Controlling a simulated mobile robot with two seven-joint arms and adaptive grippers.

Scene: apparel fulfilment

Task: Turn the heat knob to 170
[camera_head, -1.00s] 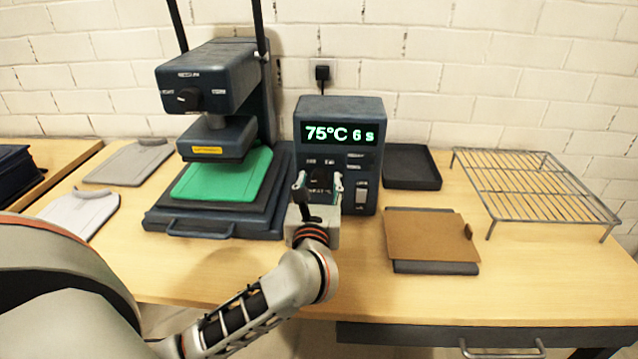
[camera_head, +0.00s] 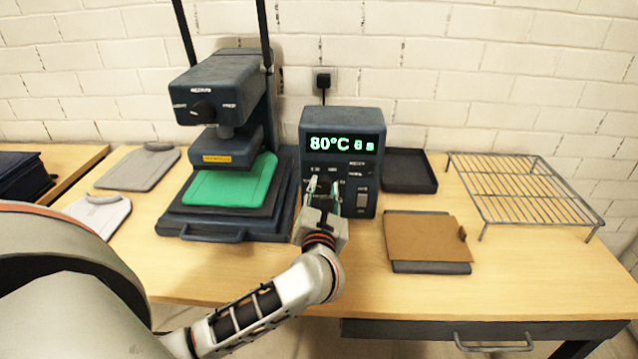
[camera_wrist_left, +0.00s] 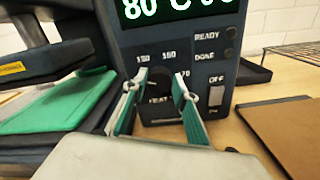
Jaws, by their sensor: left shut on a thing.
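The dark control box (camera_head: 312,128) stands upright on the table, its green display (camera_head: 342,144) reading 80°C. The heat knob (camera_wrist_left: 159,82) is dark and sits low on the box's front, with printed numbers around it. My left gripper (camera_head: 322,190) is in front of the box, shut on the knob, with one finger on each side. In the left wrist view the gripper (camera_wrist_left: 158,97) covers part of the knob, so its pointer is hard to see. My right gripper is not in view.
A heat press (camera_head: 215,90) with a green cloth (camera_head: 232,184) stands to the left of the box. A black tray (camera_head: 410,170), a brown board (camera_head: 425,238) and a wire rack (camera_head: 520,190) lie to the right. A power switch (camera_wrist_left: 216,95) is beside the knob.

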